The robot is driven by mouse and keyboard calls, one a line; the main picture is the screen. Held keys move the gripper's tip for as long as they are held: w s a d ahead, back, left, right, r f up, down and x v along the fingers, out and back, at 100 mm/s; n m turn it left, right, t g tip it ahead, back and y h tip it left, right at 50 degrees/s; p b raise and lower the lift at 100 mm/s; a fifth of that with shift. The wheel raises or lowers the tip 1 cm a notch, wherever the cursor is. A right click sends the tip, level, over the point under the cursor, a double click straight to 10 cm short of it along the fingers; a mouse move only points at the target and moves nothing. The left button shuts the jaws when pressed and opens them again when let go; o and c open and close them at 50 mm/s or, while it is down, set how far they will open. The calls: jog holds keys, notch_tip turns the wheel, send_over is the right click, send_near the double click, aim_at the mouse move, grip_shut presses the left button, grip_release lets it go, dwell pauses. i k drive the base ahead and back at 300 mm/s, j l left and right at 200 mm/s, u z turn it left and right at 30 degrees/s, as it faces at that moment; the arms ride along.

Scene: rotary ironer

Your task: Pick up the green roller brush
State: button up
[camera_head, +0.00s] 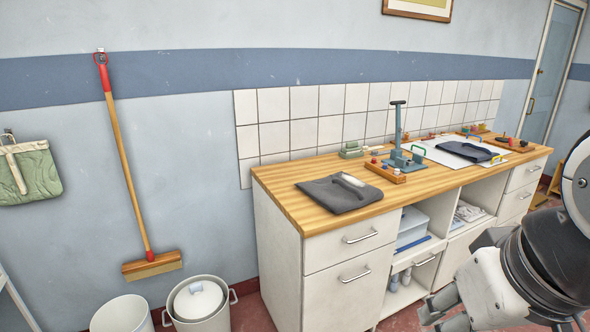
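I cannot pick out a green roller brush with certainty. A small pale-green block-like item (351,151) lies at the back of the wooden counter (270,183), near the tiles; it is too small to identify. A white, rounded item with a grey handle (351,181) lies on a folded dark cloth (330,196) at the counter's near left end. My gripper (442,312) is low at the bottom right, in front of the cabinets and below the counter top, partly cut off by the frame. It is apart from the items on the counter, and its opening is unclear.
A teal upright press-like stand (398,135), a wooden tray of small parts (385,173) and a second dark cloth (464,151) on a white sheet occupy the counter. White bins (201,304) stand on the floor at left. A broom (126,165) hangs on the wall.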

aim_at(352, 146)
jog(key=i+l+z, duration=0.15)
jog(key=i+z, duration=0.7)
jog(key=z, duration=0.15)
jog(key=i+l+u, duration=0.1)
jog(key=i, duration=0.25)
jog(key=i+l, duration=0.15)
jog(key=i, duration=0.25)
jog(key=i+l+u, duration=0.2)
jog(key=u, duration=0.2)
jog(key=i+l+u, duration=0.85)
jog(key=l+u, duration=0.35)
jog(key=l, duration=0.15)
jog(key=i+l+u, duration=0.1)
jog(key=l, duration=0.15)
